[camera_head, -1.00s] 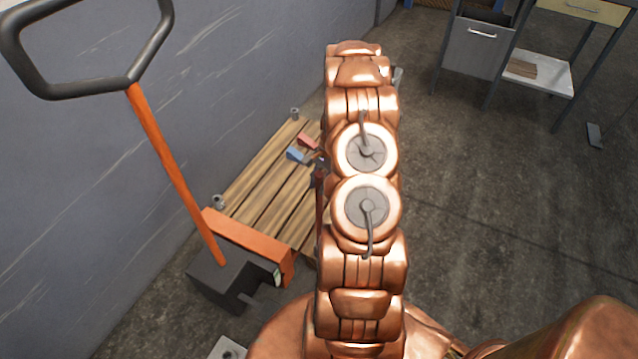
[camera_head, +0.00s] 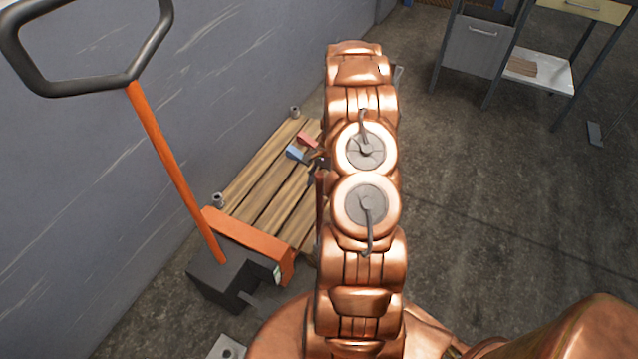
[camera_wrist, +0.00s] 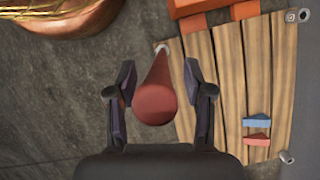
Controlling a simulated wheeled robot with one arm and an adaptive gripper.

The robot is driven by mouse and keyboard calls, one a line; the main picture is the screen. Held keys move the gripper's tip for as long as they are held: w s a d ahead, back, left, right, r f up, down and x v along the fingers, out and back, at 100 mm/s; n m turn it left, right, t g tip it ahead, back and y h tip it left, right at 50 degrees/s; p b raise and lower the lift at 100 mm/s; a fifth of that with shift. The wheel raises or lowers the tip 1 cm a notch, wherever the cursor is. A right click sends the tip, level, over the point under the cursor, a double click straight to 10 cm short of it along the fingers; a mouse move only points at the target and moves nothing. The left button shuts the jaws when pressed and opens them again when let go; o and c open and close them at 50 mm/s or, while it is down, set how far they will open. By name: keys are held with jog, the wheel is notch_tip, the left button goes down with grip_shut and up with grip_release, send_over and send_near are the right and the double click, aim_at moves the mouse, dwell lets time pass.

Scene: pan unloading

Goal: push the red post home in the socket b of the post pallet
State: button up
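The red post (camera_wrist: 155,100) stands in the middle of the wrist view, its near end toward the camera. Its far end meets a grey socket (camera_wrist: 161,46) at a corner of the wooden post pallet (camera_wrist: 197,62); how deep it sits cannot be told, and no label shows which socket this is. My gripper (camera_wrist: 161,85) is open, one finger on each side of the post, with a visible gap on both sides. In the head view my arm hides most of the post; a dark red sliver (camera_head: 320,195) shows beside it. The pallet (camera_head: 262,190) lies left of my arm.
A blue block (camera_head: 295,153) and a red block (camera_head: 308,139) lie on the pallet. Other grey sockets (camera_head: 295,112) (camera_head: 218,200) stand at its wall-side corners. An orange pallet jack (camera_head: 245,238) with a tall handle stands at its near end. Open floor lies right of my arm.

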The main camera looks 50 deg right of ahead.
jog(key=shift+o, duration=0.2)
jog(key=v, duration=1.2)
dwell(0.5)
jog(key=s+a+r+n+g+h+p, duration=0.1)
jog(key=s+a+r+n+p, duration=0.15)
jog(key=a+r, duration=0.6)
jog(key=s+a+r+n+h+p, duration=0.15)
jog(key=a+r+n, duration=0.25)
jog(key=a+r, duration=0.5)
jog(key=s+a+r+n+g+p, duration=0.1)
jog(key=s+a+r+n+p, duration=0.2)
jog(key=a+r, duration=0.55)
jog(key=s+a+r+n+h+p, duration=0.1)
jog(key=s+a+n, duration=0.3)
jog(key=s, duration=0.4)
jog(key=s+a+r+n+h+p, duration=0.1)
jog(key=s+a+r+n+p, duration=0.1)
jog(key=s+a, duration=0.4)
jog(key=s+r+n, duration=0.1)
jog(key=s+n, duration=0.1)
jog(key=s, duration=0.1)
jog(key=shift+s+a+r+t+p, duration=0.15)
jog(key=shift+a+r+t+p, duration=0.15)
jog(key=shift+a+r, duration=0.1)
